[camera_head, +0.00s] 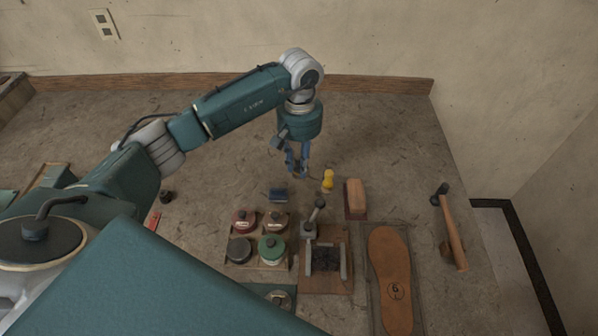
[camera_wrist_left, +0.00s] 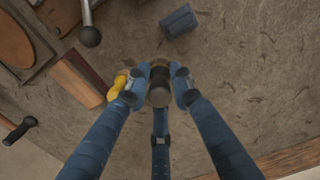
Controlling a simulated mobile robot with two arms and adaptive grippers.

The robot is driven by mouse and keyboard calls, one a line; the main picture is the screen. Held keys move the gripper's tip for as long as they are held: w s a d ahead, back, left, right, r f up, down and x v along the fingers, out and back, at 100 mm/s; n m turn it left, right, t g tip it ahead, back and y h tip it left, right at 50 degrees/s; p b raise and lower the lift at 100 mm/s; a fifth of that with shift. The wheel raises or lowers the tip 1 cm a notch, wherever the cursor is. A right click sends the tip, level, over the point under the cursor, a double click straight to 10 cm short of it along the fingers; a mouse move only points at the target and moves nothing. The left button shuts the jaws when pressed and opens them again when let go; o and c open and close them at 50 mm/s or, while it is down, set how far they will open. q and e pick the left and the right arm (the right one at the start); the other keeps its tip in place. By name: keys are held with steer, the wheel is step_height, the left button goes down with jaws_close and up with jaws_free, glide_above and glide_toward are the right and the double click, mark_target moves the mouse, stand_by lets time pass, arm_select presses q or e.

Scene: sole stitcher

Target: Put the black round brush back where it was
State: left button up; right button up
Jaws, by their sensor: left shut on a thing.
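My left gripper (camera_head: 297,160) hangs over the bench behind the tins. In the left wrist view its blue fingers (camera_wrist_left: 160,80) are shut on a small dark round thing with a brownish band, which I take to be the black round brush (camera_wrist_left: 159,94). The fingers hide much of it, and its bristles cannot be made out. In the head view the brush is too hidden between the fingers to tell its shape. My right gripper is not in view.
Tins with red (camera_head: 244,220), brown (camera_head: 277,221), dark (camera_head: 239,249) and green (camera_head: 271,248) lids stand in front. Nearby are a dark blue block (camera_head: 278,195), a yellow item (camera_head: 328,179), a wooden block (camera_head: 355,197), a lever fixture (camera_head: 327,262), a sole (camera_head: 391,275) and a hammer (camera_head: 452,229).

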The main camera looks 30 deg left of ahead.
arm_select(q)
steer(key=shift+d+f, duration=0.1)
steer(key=shift+f, duration=0.95)
step_height(320, 180, down, 3)
steer(key=shift+f+p, duration=0.2)
steer(key=shift+p, duration=0.55)
steer(key=shift+f, duration=0.15)
steer(key=shift+f+b, duration=0.2)
steer(key=shift+b, duration=0.15)
steer(key=o, duration=1)
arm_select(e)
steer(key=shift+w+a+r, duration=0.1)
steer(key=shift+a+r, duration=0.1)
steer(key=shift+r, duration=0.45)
